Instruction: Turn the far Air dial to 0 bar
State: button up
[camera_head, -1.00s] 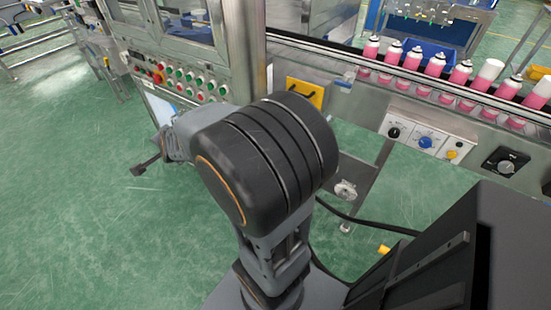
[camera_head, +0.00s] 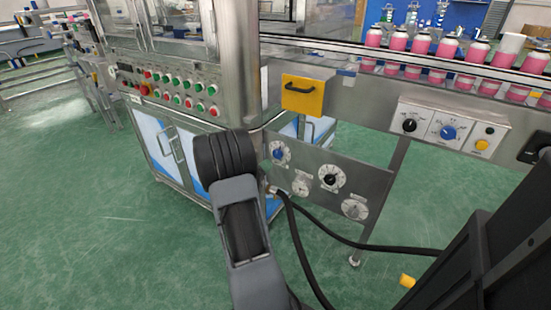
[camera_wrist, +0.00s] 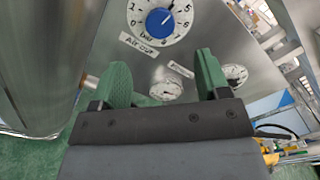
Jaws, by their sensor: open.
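The Air dial with a blue knob (camera_head: 279,152) is at the upper left of the lower metal panel in the head view. In the wrist view, the blue knob (camera_wrist: 160,22) sits on a white scale with numbers and "bar", above a partly legible "Air" label. Its mark seems to point to the upper right, toward the higher numbers; the exact value is unclear. My gripper (camera_wrist: 162,72) is open and empty, its green fingers apart below the dial in the picture and not touching the knob. In the head view my arm hides the gripper.
The panel also bears a black-knob dial (camera_head: 330,179) and two gauges (camera_head: 300,187) (camera_head: 354,209). A black hose (camera_head: 350,241) runs below. A steel machine post (camera_wrist: 40,60) stands close at left. Pink cans (camera_head: 420,45) line the conveyor above.

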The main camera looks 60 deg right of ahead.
aim_at(276, 154)
jog(key=d+b, duration=0.1)
jog(key=d, duration=0.9)
jog(key=shift+c, duration=0.3)
jog(key=c, duration=0.9)
jog(key=shift+o, duration=0.2)
jog(key=shift+b, duration=0.3)
